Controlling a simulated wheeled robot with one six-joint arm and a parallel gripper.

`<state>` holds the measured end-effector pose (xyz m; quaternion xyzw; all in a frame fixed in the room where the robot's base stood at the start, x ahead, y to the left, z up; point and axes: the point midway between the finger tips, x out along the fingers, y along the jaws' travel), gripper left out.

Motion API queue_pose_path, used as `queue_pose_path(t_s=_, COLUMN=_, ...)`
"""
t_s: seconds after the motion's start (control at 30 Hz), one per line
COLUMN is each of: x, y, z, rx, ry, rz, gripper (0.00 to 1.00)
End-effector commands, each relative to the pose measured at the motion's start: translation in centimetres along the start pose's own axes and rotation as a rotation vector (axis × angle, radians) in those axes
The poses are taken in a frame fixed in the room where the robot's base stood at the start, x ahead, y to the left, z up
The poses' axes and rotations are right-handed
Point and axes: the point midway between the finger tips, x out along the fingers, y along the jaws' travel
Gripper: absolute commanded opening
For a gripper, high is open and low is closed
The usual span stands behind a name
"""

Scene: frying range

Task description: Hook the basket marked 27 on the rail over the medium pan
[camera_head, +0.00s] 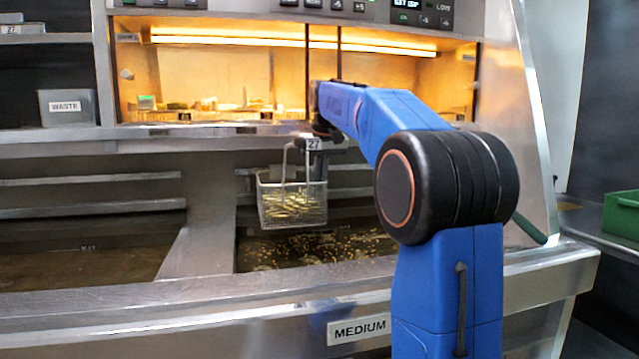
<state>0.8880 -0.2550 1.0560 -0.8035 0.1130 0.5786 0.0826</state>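The wire basket (292,203) marked 27 hangs below my gripper (322,140), above the medium pan (330,246). It holds golden fried pieces. Its tag (313,144) reads 27 and sits at the top of the handle, by my gripper. My fingers are small and partly hidden by the tag and my arm, so their closing on the handle is not clear. A rail (350,192) runs along the pan's back wall, behind the basket; I cannot tell if the basket touches it. The MEDIUM label (359,330) is on the front panel.
Another pan (90,262) of dark oil lies to the left, past a metal divider (200,235). A lit warming shelf (215,128) with food is above. A WASTE bin (68,107) stands upper left; a green crate (622,213) is at right.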

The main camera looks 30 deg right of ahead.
Motion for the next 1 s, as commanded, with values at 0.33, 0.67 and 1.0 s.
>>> queue_pose_path(t_s=0.33, x=0.1, y=0.0, z=0.1, rx=0.0, ry=-0.003, rz=0.0, gripper=0.25)
queue_pose_path(t_s=0.67, x=-2.5, y=0.0, z=-0.1, rx=0.0, ry=0.001, rz=0.0, gripper=0.25)
queue_pose_path(t_s=1.0, x=-9.2, y=0.0, z=-0.1, rx=0.0, ry=0.0, rz=0.0, gripper=0.25)
